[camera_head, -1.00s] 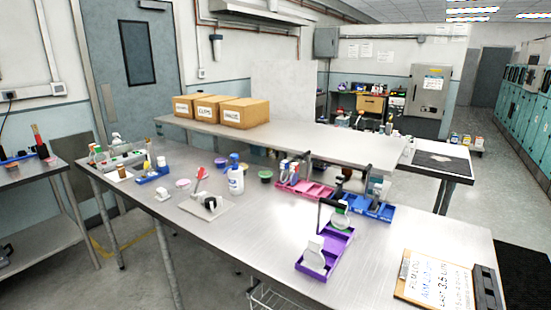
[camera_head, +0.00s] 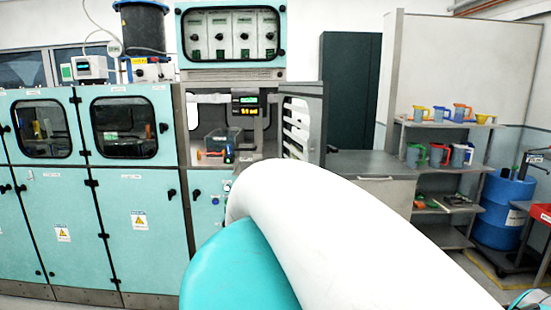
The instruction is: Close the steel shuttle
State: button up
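I cannot tell for certain which thing is the steel shuttle. A grey metal-framed compartment (camera_head: 178,120) in the teal machine row stands open. Its door (camera_head: 315,128) is swung out to the right and shows a white ribbed inner side. A clear box-like item (camera_head: 215,140) and small coloured parts are inside, and a dark unit with a green display (camera_head: 246,104) hangs at the opening. My white and teal arm fills the lower middle and hides what is below and right of the compartment. My gripper is out of view.
Closed teal cabinets (camera_head: 60,220) line the left. A grey bench (camera_head: 360,165) stands right of the open door. A shelf (camera_head: 440,185) with coloured jugs, a blue drum (camera_head: 503,205) and a red cart (camera_head: 540,213) are farther right. Little floor shows.

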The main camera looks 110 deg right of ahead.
aim_at(247, 160)
jog(key=k+z, duration=0.1)
jog(key=z, duration=2.55)
jog(key=l+u, duration=0.2)
jog(key=l, duration=0.25)
jog(key=i, duration=0.05)
